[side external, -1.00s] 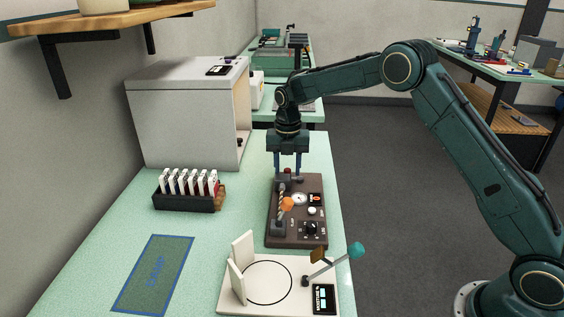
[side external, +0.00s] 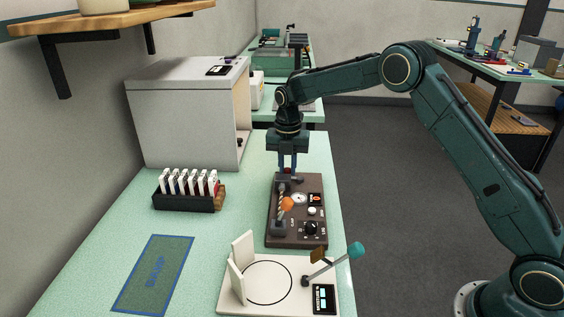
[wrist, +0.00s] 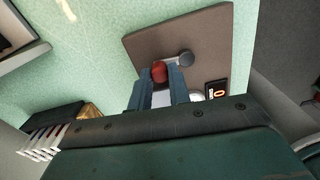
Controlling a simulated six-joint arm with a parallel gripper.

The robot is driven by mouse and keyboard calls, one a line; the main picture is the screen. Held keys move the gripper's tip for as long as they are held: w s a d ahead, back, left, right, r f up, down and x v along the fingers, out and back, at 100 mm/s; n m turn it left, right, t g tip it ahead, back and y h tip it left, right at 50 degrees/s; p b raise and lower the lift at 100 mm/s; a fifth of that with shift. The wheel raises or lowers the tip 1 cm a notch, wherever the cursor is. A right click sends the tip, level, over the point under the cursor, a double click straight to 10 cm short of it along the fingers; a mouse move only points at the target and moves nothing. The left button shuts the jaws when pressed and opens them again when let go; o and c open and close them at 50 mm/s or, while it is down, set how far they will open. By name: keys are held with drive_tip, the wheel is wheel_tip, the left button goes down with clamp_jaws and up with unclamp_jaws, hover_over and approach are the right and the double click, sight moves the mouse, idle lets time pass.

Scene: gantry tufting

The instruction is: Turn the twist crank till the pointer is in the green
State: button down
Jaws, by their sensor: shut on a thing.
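The brown twisting board (side external: 272,236) lies on the bench in the middle of the side view; it also shows in the wrist view (wrist: 210,30). Its crank has a red knob (wrist: 159,72) beside a grey hub (wrist: 186,58) near the board's far end. My gripper (side external: 288,172) points down there, shut on the red knob, which sits between the blue fingers in the wrist view. A striped twisted piece (side external: 281,200) and an orange part (side external: 288,204) lie along the board.
A white jig plate (side external: 235,295) with a teal-knobbed lever (side external: 357,250) stands in front. A black rack (side external: 185,201) of white pieces and a blue-edged mat (side external: 153,274) lie left. A large white cabinet (side external: 170,120) stands behind them. The bench's right edge is near the board.

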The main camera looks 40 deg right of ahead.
drive_tip(key=m, duration=0.1)
drive_tip(key=d+m, duration=0.1)
drive_tip(key=m, duration=0.1)
drive_tip(key=shift+w+m, duration=0.3)
drive_tip(key=shift+w, duration=0.05)
drive_tip(key=m, duration=0.1)
drive_tip(key=d+m, duration=0.1)
drive_tip(key=shift+w+m, duration=0.15)
drive_tip(key=shift+m, duration=0.15)
drive_tip(key=m, duration=0.2)
drive_tip(key=d+m, duration=0.1)
drive_tip(key=shift+m, duration=0.4)
drive_tip(key=m, duration=0.1)
drive_tip(key=d+m, duration=0.1)
drive_tip(key=shift+m, duration=0.3)
drive_tip(key=m, duration=0.3)
drive_tip(key=shift+s+d+m, duration=0.3)
drive_tip(key=shift+s+d, duration=0.1)
drive_tip(key=m, duration=0.3)
drive_tip(key=shift+s+d+m, duration=0.3)
drive_tip(key=shift+s+d, duration=0.1)
drive_tip(key=m, duration=0.2)
drive_tip(key=s+m, duration=0.1)
drive_tip(key=m, duration=0.3)
drive_tip(key=shift+s+d, duration=0.25)
drive_tip(key=shift+s, duration=0.15)
